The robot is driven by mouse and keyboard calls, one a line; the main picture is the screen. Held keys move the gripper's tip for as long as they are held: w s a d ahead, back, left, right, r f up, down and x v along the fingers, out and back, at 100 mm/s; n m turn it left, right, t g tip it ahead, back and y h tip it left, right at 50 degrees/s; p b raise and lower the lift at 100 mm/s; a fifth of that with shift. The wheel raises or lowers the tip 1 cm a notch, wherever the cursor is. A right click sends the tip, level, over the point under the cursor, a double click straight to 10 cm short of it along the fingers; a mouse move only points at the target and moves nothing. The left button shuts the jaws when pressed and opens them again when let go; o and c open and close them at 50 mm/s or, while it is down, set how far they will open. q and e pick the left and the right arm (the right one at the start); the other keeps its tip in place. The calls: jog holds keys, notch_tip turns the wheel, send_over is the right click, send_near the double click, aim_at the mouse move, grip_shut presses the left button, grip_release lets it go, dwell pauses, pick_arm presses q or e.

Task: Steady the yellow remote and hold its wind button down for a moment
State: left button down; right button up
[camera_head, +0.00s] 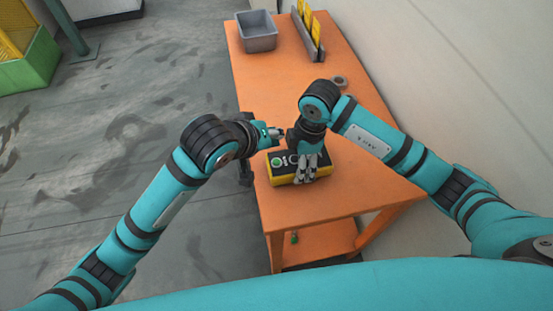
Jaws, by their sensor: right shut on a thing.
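The yellow remote (276,178) lies on the orange table (273,215) near its front end. It has a black top face with a round green button and light markings. My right gripper (307,176) points down over the right part of the remote and is shut on it, hiding part of its top. My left gripper (278,133) reaches in from the left, just behind and above the remote and close to the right wrist. Its fingers are small and partly hidden, so I cannot tell whether they are open. Which marking is the wind button is too small to read.
A grey bin (257,43) and a rack with yellow cards (313,40) stand at the table's far end. A grey ring (339,82) lies mid-table near the right edge. A small green thing (294,237) is on the lower shelf. A wall runs along the right.

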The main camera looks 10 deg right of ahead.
jog(key=o, duration=1.5)
jog(key=shift+c, duration=0.2)
notch_tip(320, 180, up, 12)
jog(key=d, duration=0.1)
jog(key=shift+d, duration=0.2)
jog(key=shift+f, duration=0.15)
